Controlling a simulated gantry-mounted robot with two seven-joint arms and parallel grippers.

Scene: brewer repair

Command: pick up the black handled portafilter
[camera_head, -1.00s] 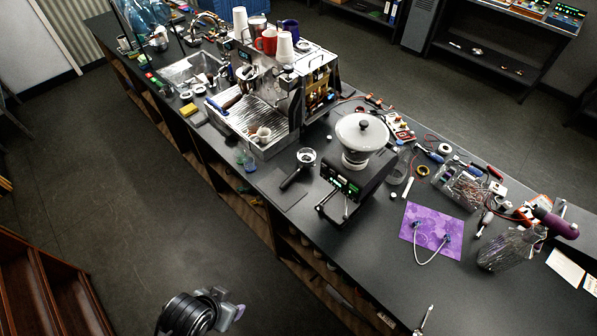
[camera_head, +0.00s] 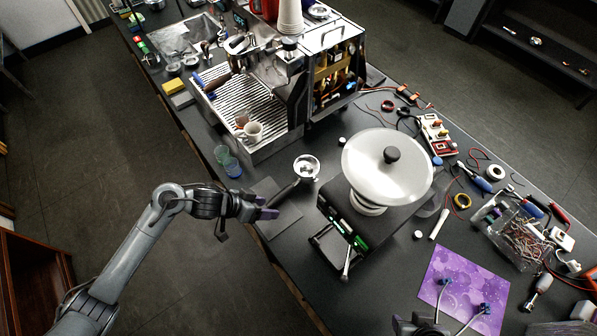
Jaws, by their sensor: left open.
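The black handled portafilter (camera_head: 306,168) lies on the dark counter between the espresso machine and the grinder. Its round metal basket faces up, and its black handle points down and left over the edge of a dark mat. My left gripper (camera_head: 267,207) is open and empty over that mat. Its fingertips are just left of the handle's end, and I cannot tell how high above it they are. A dark grey part at the bottom edge (camera_head: 420,326) looks like my right gripper, mostly cut off; its jaws cannot be made out.
The espresso machine (camera_head: 272,85) stands behind, with a cup on its drip tray. A purple mat (camera_head: 450,262) and cables lie to the right.

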